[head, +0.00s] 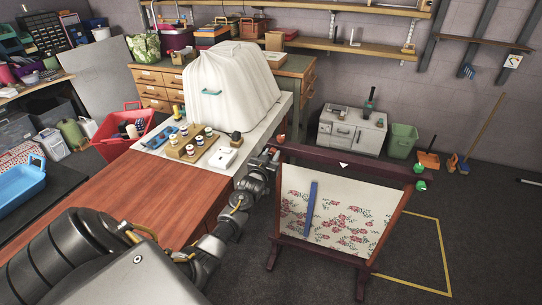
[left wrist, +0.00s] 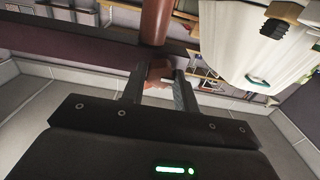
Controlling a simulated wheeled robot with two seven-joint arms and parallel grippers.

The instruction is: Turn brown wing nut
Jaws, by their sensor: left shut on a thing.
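The brown wing nut (left wrist: 158,72) shows between my gripper's two fingers in the left wrist view, at the end of a dark wooden bar. My left gripper (head: 272,151) is at the left end of the embroidery frame's top bar (head: 343,165) in the head view. Its fingers (left wrist: 160,88) are shut on the wing nut, one on each side. In the head view the gripper hides most of this spot, and an orange knob (head: 281,138) shows just above it. My right gripper is not in view.
Two green knobs (head: 418,168) are at the frame's right end. Flowered cloth (head: 345,222) hangs below the bar with a blue strip on it. A white-covered machine (head: 232,85) and spool tray (head: 194,143) stand on the table to the left.

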